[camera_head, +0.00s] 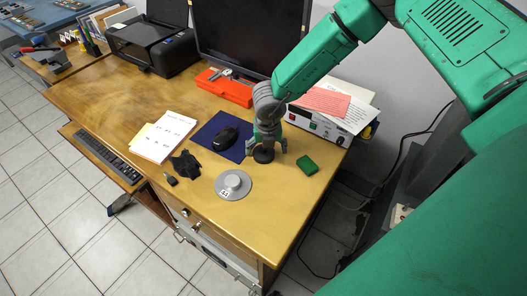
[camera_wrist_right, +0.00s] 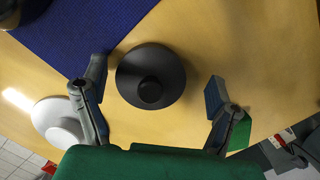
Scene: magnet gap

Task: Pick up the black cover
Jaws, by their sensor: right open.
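The black cover (camera_wrist_right: 168,72) is a round dark disc with a knob on top, lying on the wooden desk. In the head view the black cover (camera_head: 263,155) shows just under my right gripper (camera_head: 266,146), partly hidden by it. In the right wrist view my right gripper (camera_wrist_right: 155,98) is open, with one finger on each side of the cover. The fingers look apart from the cover. I cannot tell the height of the fingertips above the desk. My left gripper is not in view.
A grey round disc (camera_head: 233,184) with a knob lies in front, left of my right gripper. A green block (camera_head: 307,165) lies close on its right. A black mouse (camera_head: 225,138) sits on a blue mat (camera_head: 207,129). A white instrument box (camera_head: 318,125) stands behind.

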